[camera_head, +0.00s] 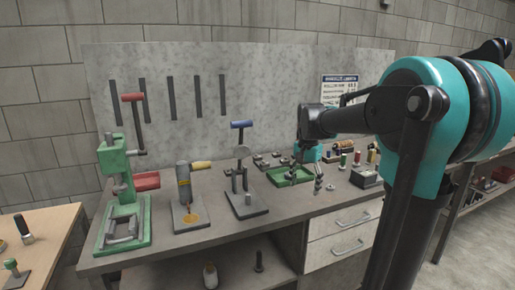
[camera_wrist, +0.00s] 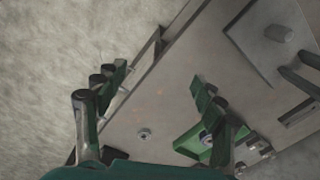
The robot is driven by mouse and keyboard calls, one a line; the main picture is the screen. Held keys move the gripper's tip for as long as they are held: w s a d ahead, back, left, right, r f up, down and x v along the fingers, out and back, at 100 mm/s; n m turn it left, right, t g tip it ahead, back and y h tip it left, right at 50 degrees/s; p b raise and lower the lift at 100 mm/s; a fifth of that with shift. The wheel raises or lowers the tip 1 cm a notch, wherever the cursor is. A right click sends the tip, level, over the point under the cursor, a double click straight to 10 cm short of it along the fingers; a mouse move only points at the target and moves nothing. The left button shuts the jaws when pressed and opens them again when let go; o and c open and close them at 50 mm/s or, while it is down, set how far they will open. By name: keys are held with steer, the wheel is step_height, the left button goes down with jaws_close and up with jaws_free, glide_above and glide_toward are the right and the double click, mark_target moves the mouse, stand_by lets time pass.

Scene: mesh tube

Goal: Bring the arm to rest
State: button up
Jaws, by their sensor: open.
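My gripper (camera_head: 318,182) hangs from the end of my arm above the grey workbench (camera_head: 205,250), in front of the small green tray (camera_head: 277,180). In the wrist view, the two fingers of my gripper (camera_wrist: 158,85) stand well apart with nothing between them. A small metal nut-like part (camera_wrist: 145,134) lies on the bench between the fingers.
A green press (camera_head: 123,205), a yellow-handled tool on a stand (camera_head: 185,190) and a blue-handled press (camera_head: 241,170) stand to the left. A block with several coloured-handled tools (camera_head: 366,175) is at the right. Drawers (camera_head: 340,225) are below. A wooden table (camera_head: 50,235) stands far left.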

steer(key=s+d+f+n+t, duration=0.1)
steer(key=s+f+n, duration=0.3)
steer(key=s+f, duration=0.5)
steer(key=s+d+f+n+t, duration=0.1)
steer(key=s+f+n+t, duration=0.1)
steer(key=s+f, duration=0.8)
steer(key=shift+s+d+n+t, duration=0.15)
steer(key=shift+d+n+t, duration=0.15)
steer(key=shift+n, duration=0.6)
